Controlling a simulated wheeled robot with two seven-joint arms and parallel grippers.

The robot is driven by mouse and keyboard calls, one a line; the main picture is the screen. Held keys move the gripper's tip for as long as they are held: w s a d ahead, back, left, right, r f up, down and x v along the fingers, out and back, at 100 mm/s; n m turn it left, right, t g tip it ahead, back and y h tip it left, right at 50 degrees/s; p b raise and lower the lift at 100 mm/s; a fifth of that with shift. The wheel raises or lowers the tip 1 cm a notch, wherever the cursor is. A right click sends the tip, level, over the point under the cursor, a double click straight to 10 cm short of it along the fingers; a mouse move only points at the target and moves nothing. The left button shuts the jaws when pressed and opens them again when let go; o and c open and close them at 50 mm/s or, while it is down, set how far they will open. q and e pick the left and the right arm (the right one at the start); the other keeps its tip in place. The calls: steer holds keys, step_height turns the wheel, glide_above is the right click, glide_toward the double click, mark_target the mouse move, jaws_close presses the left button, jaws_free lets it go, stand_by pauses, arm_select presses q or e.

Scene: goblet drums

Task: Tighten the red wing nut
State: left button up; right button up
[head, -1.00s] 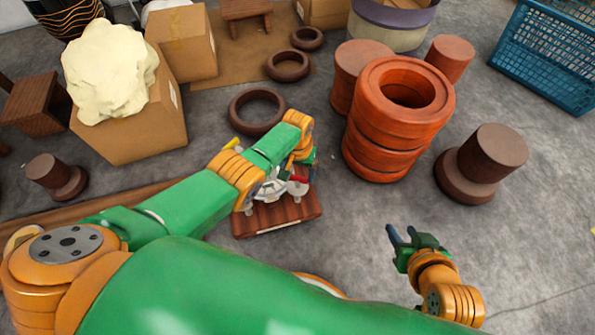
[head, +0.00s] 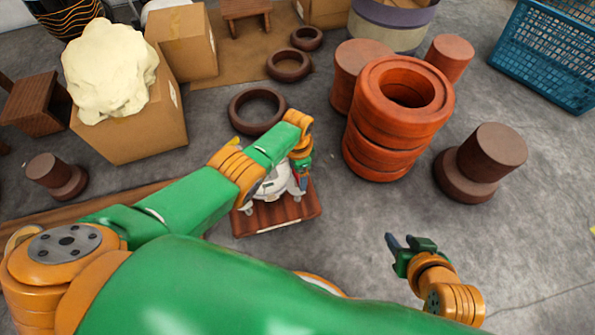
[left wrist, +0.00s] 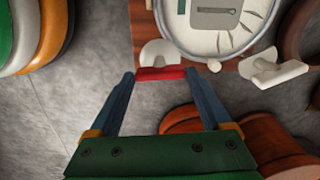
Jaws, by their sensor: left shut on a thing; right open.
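The drum (head: 272,184) is a white-faced goblet drum on a reddish-brown wooden board (head: 262,220), partly hidden by my left arm. In the left wrist view its pale round head (left wrist: 215,38) shows at the top. The red wing nut (left wrist: 160,73) lies at the drum's edge, with a white rounded wing piece (left wrist: 158,54) beside it. My left gripper (left wrist: 159,75) is shut on the red wing nut, one dark finger at each end. In the head view this gripper (head: 302,178) is at the drum's right side. My right gripper (head: 406,242) is open and empty, low right.
Another white wing piece (left wrist: 272,70) is at the drum's right in the left wrist view. Stacked orange-red rings (head: 385,140) stand right of the drum, and a dark ring (head: 256,110) lies behind it. A cardboard box (head: 135,130) is left. Floor near my right gripper is clear.

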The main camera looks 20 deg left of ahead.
arm_select(q)
steer(key=shift+m, duration=1.4)
steer(key=o, duration=1.2)
steer(key=shift+c, duration=0.2)
